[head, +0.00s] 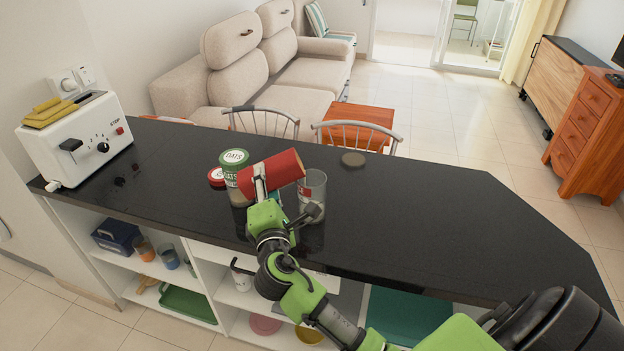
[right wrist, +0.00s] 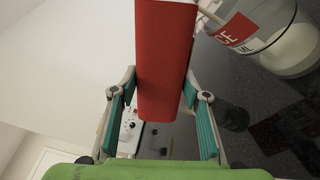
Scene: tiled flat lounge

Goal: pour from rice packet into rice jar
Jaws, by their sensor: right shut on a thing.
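The red rice packet (head: 272,172) is in my right gripper (head: 262,190), tilted nearly level above the counter. Its right end is by the mouth of the clear rice jar (head: 313,192), at the jar's upper left. In the right wrist view the packet (right wrist: 165,60) stands between the two teal finger pads. The jar (right wrist: 288,40) shows there at the upper right, with a red and white label and pale contents. A thin pale streak lies beside the packet's top; I cannot tell whether it is falling rice. My left gripper is out of view.
A green-lidded oats jar (head: 234,170) stands just behind and left of the packet. A red lid (head: 216,177) lies beside it. A dark round lid (head: 353,159) lies at the back of the black counter (head: 430,215). A toaster (head: 75,138) stands far left. The counter's right side is clear.

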